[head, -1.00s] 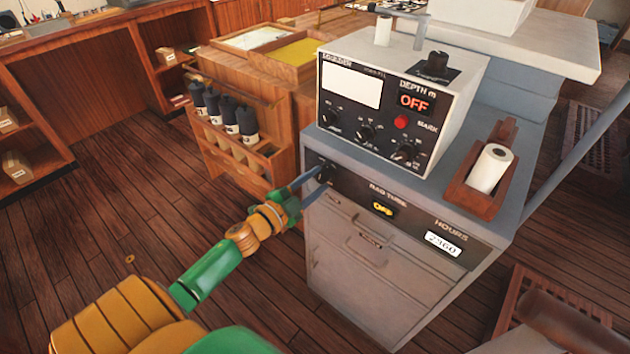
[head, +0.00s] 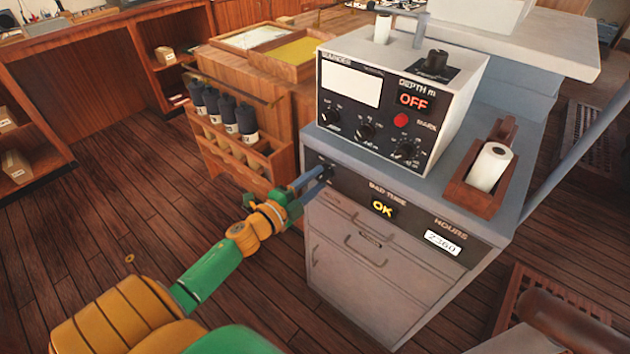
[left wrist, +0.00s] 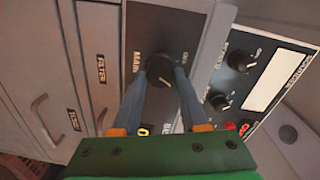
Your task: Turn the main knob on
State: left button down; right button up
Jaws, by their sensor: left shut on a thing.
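The main knob (left wrist: 160,67) is a black round knob with a white pointer line on the dark front strip (head: 408,215) of the grey cabinet. In the left wrist view the letters "MAIN" are printed beside it. My left gripper (head: 322,172) has its two fingers on either side of the knob and is shut on it; it also shows in the left wrist view (left wrist: 160,78). In the head view the fingers largely hide the knob. My right gripper is not in view.
On the cabinet top stands a grey instrument (head: 455,115) with several black knobs, a red button and a display (head: 413,101) reading "OFF". A wooden holder (head: 470,194) with a white roll is at its right. A wooden bottle rack (head: 226,150) stands left of the cabinet.

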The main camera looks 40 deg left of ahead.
pick_arm(q)
jog(key=shift+f, duration=0.1)
jog(key=shift+c, duration=2.2)
grip_release()
jog(key=s, duration=0.7)
jog(key=shift+a+r+b, duration=0.2)
jog(key=shift+a+b, duration=0.1)
jog(key=shift+a, duration=0.1)
